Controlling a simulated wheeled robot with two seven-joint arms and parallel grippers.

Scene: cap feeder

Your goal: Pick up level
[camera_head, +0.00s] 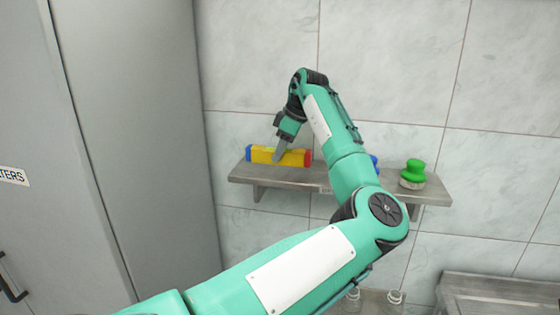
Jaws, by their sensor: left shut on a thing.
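The level (262,154) is a yellow bar with a blue left end and a red right end. It lies lengthwise along the left part of the wall shelf (240,176). My left gripper (279,153) reaches down from above and is shut on the level near its middle. The fingers hide a small part of the bar. Whether the level touches the shelf or is just above it, I cannot tell. My right gripper is not in view.
A green-topped brush-like object (413,175) stands at the shelf's right end. A blue object (375,162) is mostly hidden behind my left arm. A grey cabinet (140,130) stands at left. Glass vessels (394,298) and a metal surface (500,290) are below right.

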